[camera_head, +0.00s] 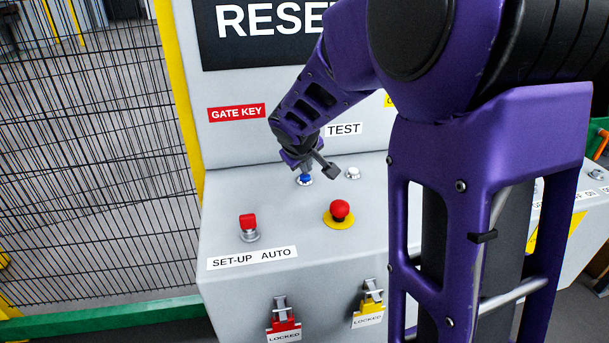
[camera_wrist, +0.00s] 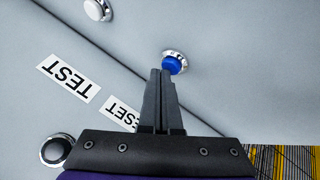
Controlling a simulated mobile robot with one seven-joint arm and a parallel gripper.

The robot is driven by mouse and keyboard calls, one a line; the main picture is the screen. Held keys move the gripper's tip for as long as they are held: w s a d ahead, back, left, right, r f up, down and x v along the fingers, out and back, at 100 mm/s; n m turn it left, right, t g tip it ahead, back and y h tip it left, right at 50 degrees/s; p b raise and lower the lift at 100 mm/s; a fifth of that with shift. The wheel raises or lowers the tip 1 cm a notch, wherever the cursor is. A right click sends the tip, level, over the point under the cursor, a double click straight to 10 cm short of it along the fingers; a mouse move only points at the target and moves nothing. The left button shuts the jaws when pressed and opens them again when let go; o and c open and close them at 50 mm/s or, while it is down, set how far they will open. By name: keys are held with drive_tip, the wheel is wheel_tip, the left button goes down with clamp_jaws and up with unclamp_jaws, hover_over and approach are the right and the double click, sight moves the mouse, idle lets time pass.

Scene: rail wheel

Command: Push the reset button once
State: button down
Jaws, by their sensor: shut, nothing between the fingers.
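The blue button (camera_head: 304,180) in a silver ring sits on the sloped grey desk. It also shows in the wrist view (camera_wrist: 174,65), just past my fingertips. My gripper (camera_head: 305,168) points down at it from above, and in the wrist view my gripper (camera_wrist: 160,74) has its two dark fingers together with nothing between them. The tips appear very close to the blue button; I cannot tell whether they touch it. A large RESET sign (camera_head: 262,25) is on the panel above, partly covered by my arm.
A white button (camera_head: 353,173) sits right of the blue one. A red mushroom button (camera_head: 340,210) on a yellow ring and a red selector switch (camera_head: 248,226) stand nearer the front. Two locked latches (camera_head: 283,322) hang on the front face. A mesh fence (camera_head: 95,150) is at left.

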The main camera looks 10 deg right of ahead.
sight(306, 177)
drive_tip(key=shift+f, duration=0.25)
drive_tip(key=shift+r, duration=0.7)
wheel_tip(306, 177, up, 6)
drive_tip(key=p, duration=0.5)
idle(0.8)
